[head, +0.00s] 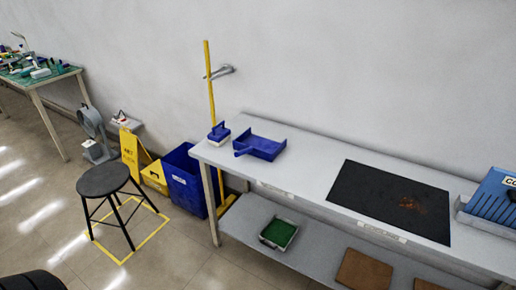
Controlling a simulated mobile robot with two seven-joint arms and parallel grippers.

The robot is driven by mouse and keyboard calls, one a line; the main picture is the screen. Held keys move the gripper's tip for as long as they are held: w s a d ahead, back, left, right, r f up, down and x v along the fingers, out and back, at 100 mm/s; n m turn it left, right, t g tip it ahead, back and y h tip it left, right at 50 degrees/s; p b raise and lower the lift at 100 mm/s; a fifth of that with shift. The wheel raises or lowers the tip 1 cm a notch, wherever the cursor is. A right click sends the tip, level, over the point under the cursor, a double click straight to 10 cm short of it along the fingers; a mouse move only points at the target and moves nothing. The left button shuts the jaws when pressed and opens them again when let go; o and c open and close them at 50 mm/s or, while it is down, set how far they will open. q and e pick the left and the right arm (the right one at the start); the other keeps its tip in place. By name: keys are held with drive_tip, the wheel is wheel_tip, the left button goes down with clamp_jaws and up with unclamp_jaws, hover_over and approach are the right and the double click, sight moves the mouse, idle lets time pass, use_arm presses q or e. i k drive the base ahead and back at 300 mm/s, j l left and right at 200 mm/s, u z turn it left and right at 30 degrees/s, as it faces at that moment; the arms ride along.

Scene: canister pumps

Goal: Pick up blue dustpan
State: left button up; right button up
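The blue dustpan (262,147) lies on the left part of the light grey workbench top (304,160), with its short handle pointing left. A small blue brush with a pale base (219,134) sits just left of it, at the bench's left end. The two are close together; nothing covers the dustpan. Neither of my grippers shows in the head view.
A stained black mat (389,200) and a blue rack (490,203) lie further right on the bench. A black stool (103,180), a blue bin (186,182) and a yellow wet-floor sign (133,153) stand left of it. Floor shows around the stool.

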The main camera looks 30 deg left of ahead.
sight(268, 150)
drive_tip(key=i+j, duration=0.1)
drive_tip(key=i, duration=0.25)
drive_tip(key=i+u, duration=0.55)
drive_tip(key=i, duration=0.3)
